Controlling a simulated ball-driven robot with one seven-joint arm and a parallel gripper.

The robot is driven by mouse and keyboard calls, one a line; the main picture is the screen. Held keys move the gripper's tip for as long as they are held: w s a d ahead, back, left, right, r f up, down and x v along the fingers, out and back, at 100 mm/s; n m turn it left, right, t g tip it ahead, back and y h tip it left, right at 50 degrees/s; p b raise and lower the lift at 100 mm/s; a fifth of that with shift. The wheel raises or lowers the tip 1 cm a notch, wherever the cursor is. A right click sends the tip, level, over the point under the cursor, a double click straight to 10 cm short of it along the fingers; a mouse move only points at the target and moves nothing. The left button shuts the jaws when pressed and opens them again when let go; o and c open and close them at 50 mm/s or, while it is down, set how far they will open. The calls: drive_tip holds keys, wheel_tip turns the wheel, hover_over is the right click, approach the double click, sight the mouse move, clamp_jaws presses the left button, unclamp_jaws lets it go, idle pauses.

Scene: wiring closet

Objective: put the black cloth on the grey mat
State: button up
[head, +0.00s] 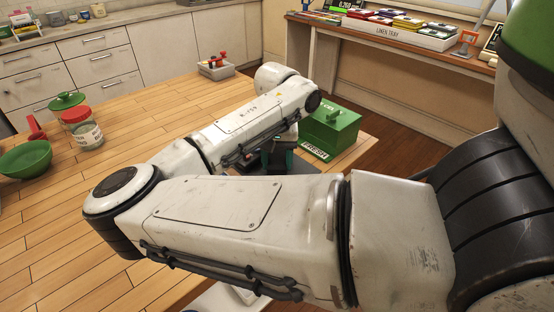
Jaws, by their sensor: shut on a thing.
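My gripper (278,158) is past the middle of the table, small and partly hidden behind my own arm. It is shut, and the dark thing at its fingers looks like the black cloth, though its outline is hard to make out. A dark grey flat surface, seemingly the grey mat (306,166), shows just right of my gripper and in front of the green box. Most of the mat is hidden by my arm. I cannot tell whether the cloth touches the mat.
A green box (330,128) stands close behind the mat. A small caddy (217,70) is at the far edge. The wooden table's left middle is clear.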

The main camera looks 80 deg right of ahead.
drive_tip(key=shift+f+b, duration=0.35)
drive_tip(key=shift+b, duration=0.1)
drive_tip(key=o, duration=1)
drive_tip(key=shift+c, duration=0.2)
drive_tip(key=shift+o, duration=0.5)
drive_tip(key=o, duration=0.5)
drive_tip(key=shift+r, duration=0.1)
drive_tip(key=shift+r+p, duration=1.35)
drive_tip(key=shift+r, duration=2.6)
drive_tip(key=shift+r, duration=0.1)
